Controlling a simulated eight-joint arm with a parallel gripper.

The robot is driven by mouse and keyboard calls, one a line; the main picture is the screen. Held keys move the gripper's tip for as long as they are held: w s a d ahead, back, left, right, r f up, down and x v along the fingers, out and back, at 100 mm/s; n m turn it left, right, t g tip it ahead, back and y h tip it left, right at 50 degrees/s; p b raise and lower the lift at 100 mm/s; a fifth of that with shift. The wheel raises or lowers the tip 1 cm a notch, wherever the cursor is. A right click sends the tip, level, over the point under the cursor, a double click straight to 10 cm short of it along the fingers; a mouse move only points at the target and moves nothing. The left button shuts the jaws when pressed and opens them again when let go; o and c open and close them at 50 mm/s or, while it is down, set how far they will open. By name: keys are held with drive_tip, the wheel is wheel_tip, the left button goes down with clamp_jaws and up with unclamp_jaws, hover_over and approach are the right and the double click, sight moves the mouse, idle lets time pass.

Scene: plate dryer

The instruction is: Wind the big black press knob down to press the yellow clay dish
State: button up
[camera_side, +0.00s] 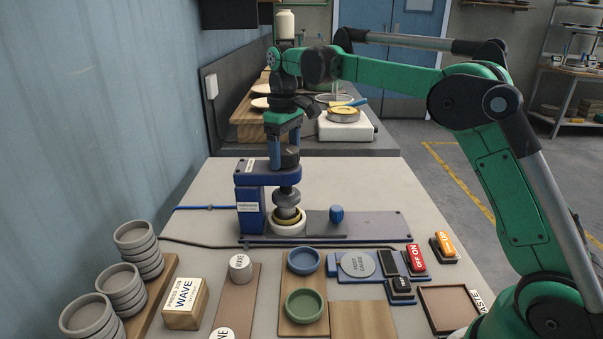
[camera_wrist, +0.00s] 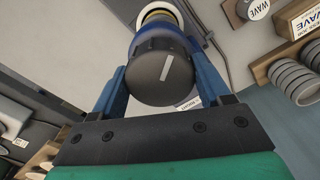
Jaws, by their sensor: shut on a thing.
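The big black press knob (camera_wrist: 160,72) sits on top of the blue press (camera_side: 250,205). My gripper (camera_side: 285,150) points down over the press, and its two blue fingers are shut on the knob from both sides. In the wrist view the knob's white pointer line is tilted a little right of upright. Below the press arm, a grey press head (camera_side: 287,196) is down over the yellow clay dish (camera_side: 287,222), which sits in a white round holder (camera_side: 288,230). Only the dish's yellow rim shows, and I cannot tell how firmly the head touches it.
A blue side knob (camera_side: 337,213) stands on the press's base plate. In front are a blue dish (camera_side: 303,261), a green dish (camera_side: 305,305), a test gauge (camera_side: 357,264) and a red switch (camera_side: 416,258). Stacked grey dishes (camera_side: 120,287) stand at left.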

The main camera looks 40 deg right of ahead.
sight(285, 149)
drive_tip(key=m, duration=0.4)
drive_tip(key=shift+m, duration=2.1)
drive_tip(key=o, duration=1.3)
drive_tip(key=shift+c, duration=0.2)
drive_tip(key=shift+r, duration=2.8)
